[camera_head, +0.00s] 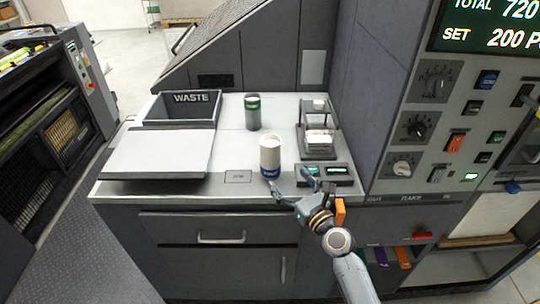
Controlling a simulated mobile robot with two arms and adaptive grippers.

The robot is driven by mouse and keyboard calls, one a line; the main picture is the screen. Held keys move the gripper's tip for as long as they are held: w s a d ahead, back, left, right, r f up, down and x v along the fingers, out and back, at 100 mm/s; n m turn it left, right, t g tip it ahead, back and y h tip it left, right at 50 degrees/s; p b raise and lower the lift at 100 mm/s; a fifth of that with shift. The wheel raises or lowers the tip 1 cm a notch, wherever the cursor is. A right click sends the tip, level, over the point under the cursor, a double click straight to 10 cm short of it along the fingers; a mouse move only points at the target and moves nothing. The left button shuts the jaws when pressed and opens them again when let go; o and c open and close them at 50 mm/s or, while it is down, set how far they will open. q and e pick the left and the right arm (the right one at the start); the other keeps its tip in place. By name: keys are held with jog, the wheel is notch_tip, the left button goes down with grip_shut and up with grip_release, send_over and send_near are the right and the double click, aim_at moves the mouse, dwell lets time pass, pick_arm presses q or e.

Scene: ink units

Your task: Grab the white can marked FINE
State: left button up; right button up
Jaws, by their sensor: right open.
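A white can (270,152) with a blue band at its base stands upright on the grey counter; its lettering is too small to read. My right gripper (291,183) is open at the counter's front edge, just in front of and to the right of the white can. Its fingers point toward the can, and nothing shows between them. I cannot tell whether a fingertip touches the can. My left gripper is not in view.
A green and grey can (253,112) stands behind the white can. A weighing device (319,140) stands right of it, with a dark display unit (325,173) in front. A WASTE bin (182,108) and a flat light panel (158,153) take up the left side.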

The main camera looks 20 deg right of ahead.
aim_at(276, 165)
jog(key=w, duration=0.2)
jog(key=w+a, duration=0.1)
jog(key=w, duration=0.1)
jog(key=shift+w+a+f, duration=0.1)
jog(key=shift+w+f, duration=0.1)
jog(key=shift+w, duration=0.55)
jog(key=w, duration=0.2)
jog(key=w+a, duration=0.1)
jog(key=w, duration=0.1)
jog(key=shift+w+a+f, duration=0.1)
jog(key=shift+w+f, duration=0.1)
jog(key=shift+w, duration=0.2)
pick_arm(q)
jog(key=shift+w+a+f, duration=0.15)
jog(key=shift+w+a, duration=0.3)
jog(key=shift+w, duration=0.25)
pick_arm(e)
jog(key=shift+s+r, duration=0.1)
jog(key=shift+c, duration=1.1)
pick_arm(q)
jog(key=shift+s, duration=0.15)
pick_arm(e)
jog(key=c, duration=1.1)
jog(key=shift+r, duration=0.1)
